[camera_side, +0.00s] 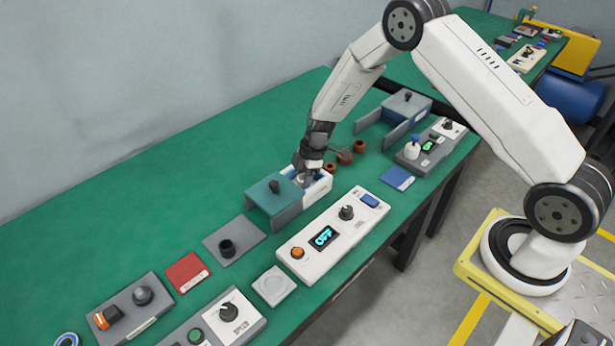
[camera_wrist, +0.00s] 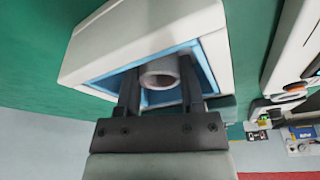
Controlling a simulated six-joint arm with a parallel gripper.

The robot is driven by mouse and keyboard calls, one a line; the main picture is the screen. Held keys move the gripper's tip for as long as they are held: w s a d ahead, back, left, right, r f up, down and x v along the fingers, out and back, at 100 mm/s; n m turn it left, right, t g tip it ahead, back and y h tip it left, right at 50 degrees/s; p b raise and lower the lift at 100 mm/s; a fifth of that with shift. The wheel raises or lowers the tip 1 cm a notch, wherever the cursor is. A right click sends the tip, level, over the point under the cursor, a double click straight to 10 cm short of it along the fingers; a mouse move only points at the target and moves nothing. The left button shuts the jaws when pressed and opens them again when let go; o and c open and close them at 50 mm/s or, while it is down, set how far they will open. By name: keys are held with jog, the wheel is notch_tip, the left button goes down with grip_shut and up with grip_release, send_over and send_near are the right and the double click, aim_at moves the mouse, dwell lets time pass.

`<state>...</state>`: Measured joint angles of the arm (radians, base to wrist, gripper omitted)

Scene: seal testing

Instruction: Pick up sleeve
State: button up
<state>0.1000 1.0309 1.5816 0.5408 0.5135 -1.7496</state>
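The sleeve (camera_wrist: 160,74), a pale grey hollow cylinder, is inside a white box with a blue lining (camera_wrist: 200,32). In the wrist view its round open end faces me. My gripper (camera_wrist: 160,82) reaches into the box with one dark finger on each side of the sleeve. The fingers are close to its sides, but I cannot tell whether they touch or grip it. In the side view my gripper (camera_side: 308,172) points down into the white box (camera_side: 319,187), and the sleeve's lower part is hidden.
A teal cover with a black knob (camera_side: 274,200) stands at the box's left. A white control panel reading OFF (camera_side: 333,234) is in front. The green table's left back is clear.

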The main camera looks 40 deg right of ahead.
aim_at(299, 183)
grip_shut()
jog(key=shift+r, duration=1.6)
jog(key=s+r, duration=0.4)
jog(key=r, duration=0.1)
jog(key=shift+s+r, duration=0.3)
jog(key=shift+s, duration=0.05)
jog(key=s+r, duration=0.4)
jog(key=s, duration=0.5)
jog(key=shift+s, duration=0.15)
jog(key=shift+a+r, duration=0.1)
jog(key=shift+a, duration=0.05)
